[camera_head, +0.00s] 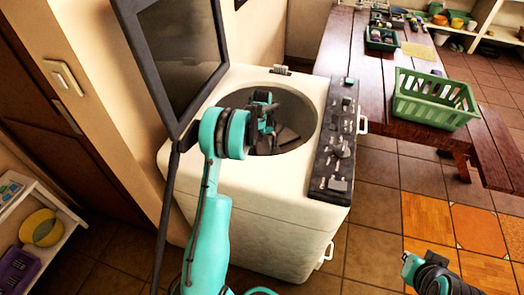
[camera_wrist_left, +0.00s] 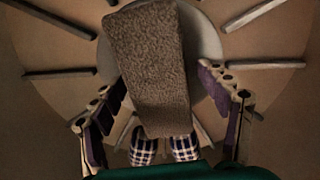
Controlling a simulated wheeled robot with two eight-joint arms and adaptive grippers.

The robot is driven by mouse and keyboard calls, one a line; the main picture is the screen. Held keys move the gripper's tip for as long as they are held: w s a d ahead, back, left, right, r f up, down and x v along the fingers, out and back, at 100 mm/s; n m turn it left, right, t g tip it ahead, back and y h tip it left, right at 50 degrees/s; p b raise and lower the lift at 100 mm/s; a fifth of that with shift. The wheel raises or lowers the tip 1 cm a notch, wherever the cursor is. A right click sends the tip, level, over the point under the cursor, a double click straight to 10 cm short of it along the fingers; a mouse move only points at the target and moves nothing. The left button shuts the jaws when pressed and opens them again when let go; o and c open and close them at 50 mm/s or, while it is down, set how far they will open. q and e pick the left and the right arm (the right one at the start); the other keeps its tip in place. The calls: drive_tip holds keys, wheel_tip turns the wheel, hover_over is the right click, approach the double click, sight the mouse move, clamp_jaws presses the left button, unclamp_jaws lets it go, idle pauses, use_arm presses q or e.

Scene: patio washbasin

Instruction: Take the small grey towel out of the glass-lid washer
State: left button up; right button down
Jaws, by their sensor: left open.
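The white washer (camera_head: 255,225) stands with its glass lid (camera_head: 180,55) raised at the left. My left arm reaches over the front rim, and my left gripper (camera_head: 264,128) is inside the drum. In the left wrist view the small grey towel (camera_wrist_left: 155,60), a brownish-grey fuzzy strip, lies over the drum's middle. My left gripper (camera_wrist_left: 163,95) is open, with one finger on each side of the towel in the picture. Whether the fingers touch it I cannot tell. In the head view the towel is not clear inside the dark drum.
Ribs line the drum wall. The control panel (camera_head: 335,140) runs along the washer's right side. A wooden table (camera_head: 350,50) with a green basket (camera_head: 435,98) stands at the right. Part of my right arm shows at lower right.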

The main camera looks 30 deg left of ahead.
use_arm(q)
drive_tip(key=shift+r, duration=0.1)
drive_tip(key=c, duration=1.3)
